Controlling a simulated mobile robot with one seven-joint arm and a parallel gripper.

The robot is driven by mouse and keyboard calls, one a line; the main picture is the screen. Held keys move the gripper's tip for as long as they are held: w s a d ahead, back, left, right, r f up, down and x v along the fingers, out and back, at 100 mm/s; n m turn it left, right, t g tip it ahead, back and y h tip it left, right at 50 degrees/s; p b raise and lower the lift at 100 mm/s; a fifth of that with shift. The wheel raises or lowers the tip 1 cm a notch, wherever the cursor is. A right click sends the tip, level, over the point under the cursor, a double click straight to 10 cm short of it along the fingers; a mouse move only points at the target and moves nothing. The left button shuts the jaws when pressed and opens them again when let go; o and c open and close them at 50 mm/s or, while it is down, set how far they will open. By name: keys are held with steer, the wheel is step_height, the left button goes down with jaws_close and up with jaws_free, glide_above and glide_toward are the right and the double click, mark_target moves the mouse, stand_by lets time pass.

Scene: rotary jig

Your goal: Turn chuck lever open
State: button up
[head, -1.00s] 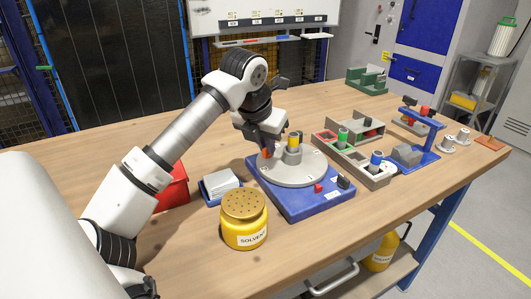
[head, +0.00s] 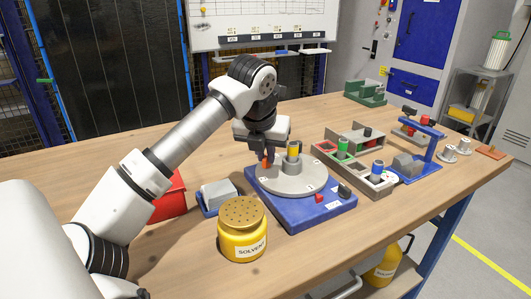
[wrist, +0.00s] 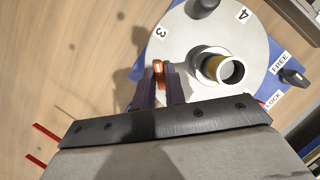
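The rotary jig has a blue base (head: 295,212) and a grey disc (head: 300,182) with numbers on it. A grey chuck (head: 292,162) stands on the disc with a yellow cylinder (head: 293,148) upright in it. The orange chuck lever (head: 265,162) is at the chuck's left side; its tip (wrist: 158,72) shows in the wrist view. My gripper (head: 268,155) is low beside the chuck, pointing down. In the wrist view its two fingers (wrist: 159,88) stand one on each side of the lever, seemingly with a small gap. The lever's root is hidden.
A black knob (wrist: 292,77) sits by the FREE and LOCK labels, and a red knob (head: 319,198) is on the base's front.

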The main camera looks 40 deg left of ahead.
steer(key=o, duration=0.4)
steer(key=v, duration=1.3)
steer(key=shift+s+r, duration=0.2)
steer(key=shift+r, duration=0.15)
steer(key=shift+f, duration=0.1)
